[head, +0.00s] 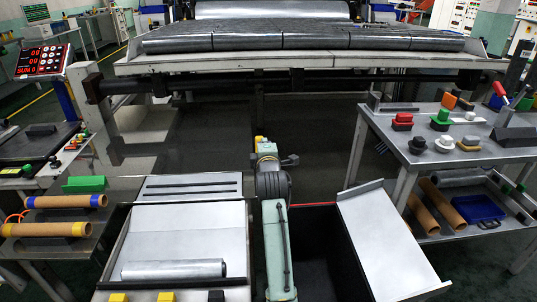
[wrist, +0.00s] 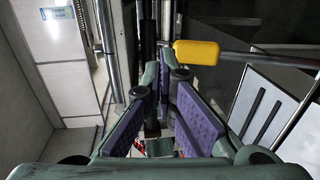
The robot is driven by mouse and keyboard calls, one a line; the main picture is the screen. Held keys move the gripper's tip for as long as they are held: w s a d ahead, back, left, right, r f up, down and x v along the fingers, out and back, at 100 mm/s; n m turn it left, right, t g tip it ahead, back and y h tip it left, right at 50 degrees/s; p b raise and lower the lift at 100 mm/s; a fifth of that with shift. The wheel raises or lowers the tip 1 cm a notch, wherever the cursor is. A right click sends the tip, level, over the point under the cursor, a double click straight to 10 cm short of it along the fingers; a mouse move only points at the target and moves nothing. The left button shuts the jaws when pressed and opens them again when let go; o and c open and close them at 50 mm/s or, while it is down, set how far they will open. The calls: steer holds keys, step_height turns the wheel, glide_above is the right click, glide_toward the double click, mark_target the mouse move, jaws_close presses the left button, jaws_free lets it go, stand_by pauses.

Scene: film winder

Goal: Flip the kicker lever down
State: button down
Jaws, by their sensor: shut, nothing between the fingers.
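A yellow block-shaped grip (wrist: 197,52) shows at the upper middle of the wrist view, with a dark bar running right from it. It looks like the kicker lever's handle, but I cannot be sure. My gripper (wrist: 164,84) is shut and empty, its purple pads angled together. In the head view a small yellow piece (head: 260,140) shows at the far end of my arm, and my fingers are hidden there.
A long machine bed (head: 300,62) spans the back, with a dark open space below. A white panel with a film roll (head: 172,269) is at left, and a tilted white plate (head: 383,240) at right. A loaded grey side table (head: 440,155) stands right.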

steer(key=s+r+b, duration=0.1)
steer(key=s, duration=0.5)
steer(key=shift+r, duration=0.3)
steer(key=shift+a, duration=0.15)
